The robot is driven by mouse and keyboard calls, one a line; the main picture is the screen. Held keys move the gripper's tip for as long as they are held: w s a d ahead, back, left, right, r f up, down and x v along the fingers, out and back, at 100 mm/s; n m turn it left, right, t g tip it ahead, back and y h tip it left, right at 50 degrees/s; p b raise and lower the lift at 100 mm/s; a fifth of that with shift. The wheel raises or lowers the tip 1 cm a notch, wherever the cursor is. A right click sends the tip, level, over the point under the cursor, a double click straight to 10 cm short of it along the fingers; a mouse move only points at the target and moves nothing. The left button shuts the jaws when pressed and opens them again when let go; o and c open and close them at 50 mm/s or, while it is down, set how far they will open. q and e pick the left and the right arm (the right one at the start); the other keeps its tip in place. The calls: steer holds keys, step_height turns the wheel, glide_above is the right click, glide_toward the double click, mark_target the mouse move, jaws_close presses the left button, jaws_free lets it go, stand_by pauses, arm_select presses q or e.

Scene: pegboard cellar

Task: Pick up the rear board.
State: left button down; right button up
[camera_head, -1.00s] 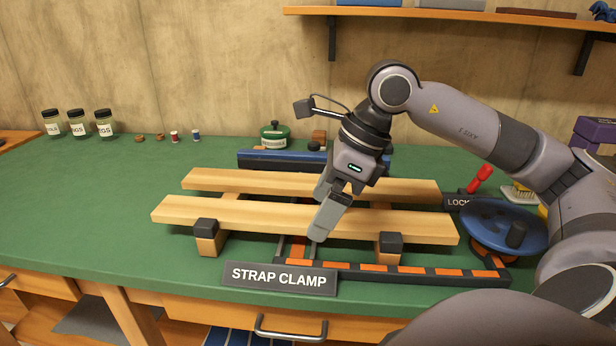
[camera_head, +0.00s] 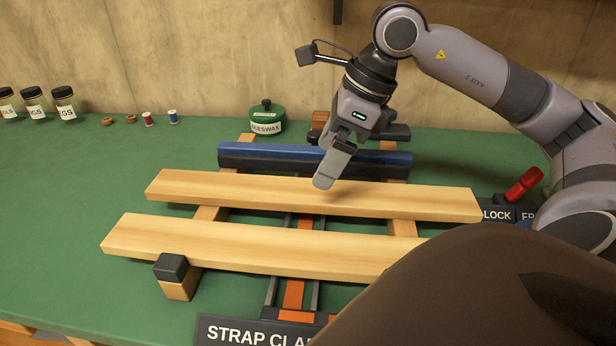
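The rear board (camera_head: 250,191) is a pale wooden plank lying across wooden crosspieces, behind a similar front board (camera_head: 250,247). A gap separates the two boards. My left gripper is not in view.
A dark blue bar (camera_head: 250,158) lies just behind the rear board. A beeswax tin (camera_head: 267,118) stands behind it. A black-capped block (camera_head: 172,268) is at the front board's left end. A red handle (camera_head: 524,184) stands at right. Green bench is clear at left.

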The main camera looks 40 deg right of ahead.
mark_target(308, 190)
steer(key=shift+w+f, duration=0.15)
steer(key=shift+f, duration=0.05)
steer(key=x, duration=0.6)
steer(key=shift+f+b, duration=0.35)
steer(key=c, duration=1.2)
steer(key=shift+w, duration=0.1)
steer(key=shift+c, duration=0.9)
steer(key=shift+r, duration=0.15)
